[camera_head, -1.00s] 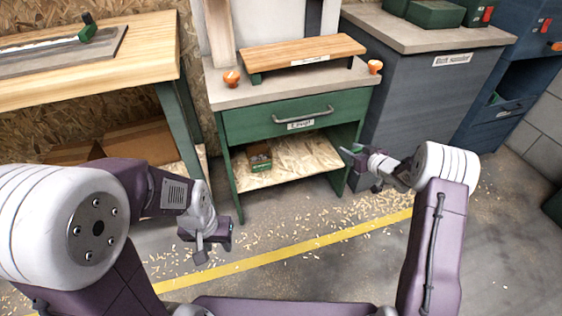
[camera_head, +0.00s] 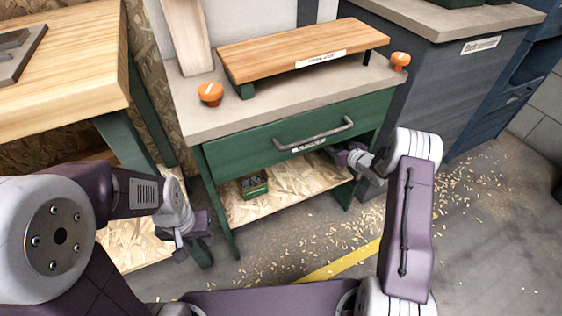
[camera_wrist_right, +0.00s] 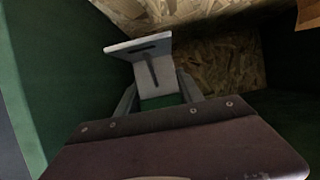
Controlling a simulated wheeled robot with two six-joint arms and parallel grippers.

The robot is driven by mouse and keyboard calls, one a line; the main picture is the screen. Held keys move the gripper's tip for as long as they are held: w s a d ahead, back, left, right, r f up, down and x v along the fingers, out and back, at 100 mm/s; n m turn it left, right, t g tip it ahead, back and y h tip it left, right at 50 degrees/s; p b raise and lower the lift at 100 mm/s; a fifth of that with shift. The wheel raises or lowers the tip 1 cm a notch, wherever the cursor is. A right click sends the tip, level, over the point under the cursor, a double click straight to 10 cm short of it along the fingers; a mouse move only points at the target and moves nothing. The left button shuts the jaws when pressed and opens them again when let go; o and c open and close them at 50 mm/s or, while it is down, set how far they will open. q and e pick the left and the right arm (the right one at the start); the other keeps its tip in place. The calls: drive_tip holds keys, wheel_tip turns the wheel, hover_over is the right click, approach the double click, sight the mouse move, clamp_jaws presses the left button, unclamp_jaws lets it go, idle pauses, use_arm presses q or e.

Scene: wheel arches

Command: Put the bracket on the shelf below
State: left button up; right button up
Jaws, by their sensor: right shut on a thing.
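My right gripper (camera_wrist_right: 157,98) is shut on a grey L-shaped bracket (camera_wrist_right: 148,68) with dark slots. In the head view the right gripper (camera_head: 338,156) is just under the drawer, at the right end of the chipboard shelf (camera_head: 290,193). The bracket cannot be made out there. In the right wrist view the bracket is in front of the chipboard, and I cannot tell whether it touches it. My left gripper (camera_head: 194,250) hangs low left of the green cabinet (camera_head: 235,158), with its jaws unclear.
A small green box (camera_head: 253,186) stands on the shelf's left part. The drawer handle (camera_head: 315,136) juts out above. Green side panels bound the shelf. Its middle is clear. A wooden riser (camera_head: 290,50) and orange knobs (camera_head: 211,93) are on the worktop.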

drive_tip(key=b, duration=0.7)
hover_over(304, 160)
drive_tip(key=f, duration=0.7)
drive_tip(key=shift+s+d, duration=0.25)
drive_tip(key=shift+w+a, duration=0.15)
drive_tip(key=shift+a, duration=0.1)
drive_tip(key=shift+r, duration=0.1)
wheel_tip(304, 160, down, 5)
drive_tip(key=b, duration=0.4)
drive_tip(key=shift+r, duration=0.55)
drive_tip(key=o, duration=1)
drive_tip(key=shift+f, duration=0.2)
drive_tip(key=o, duration=0.4)
drive_tip(key=shift+o, duration=0.2)
